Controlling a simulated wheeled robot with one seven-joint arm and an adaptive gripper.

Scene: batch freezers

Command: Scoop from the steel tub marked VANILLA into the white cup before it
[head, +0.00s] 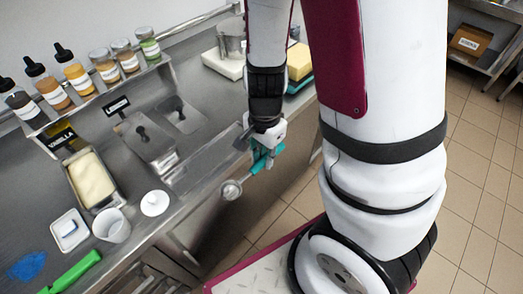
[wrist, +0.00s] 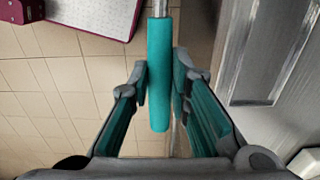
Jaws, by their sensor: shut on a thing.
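My gripper (head: 264,158) is shut on the teal handle of a scoop; the handle (wrist: 159,75) lies between the two fingers in the wrist view. The scoop's round metal bowl (head: 231,190) hangs off the counter's front edge, over the floor side. The steel tub of pale vanilla (head: 92,180) is open on the counter at the left, with a black VANILLA sign (head: 61,137) behind it. The white cup (head: 111,225) stands upright before the tub, and its inside looks empty. My gripper is well to the right of both.
A white round lid (head: 155,203) lies right of the cup. A small white tray (head: 70,231) and a green-handled tool (head: 76,272) are at the left. Bottles and jars (head: 76,77) line the back shelf.

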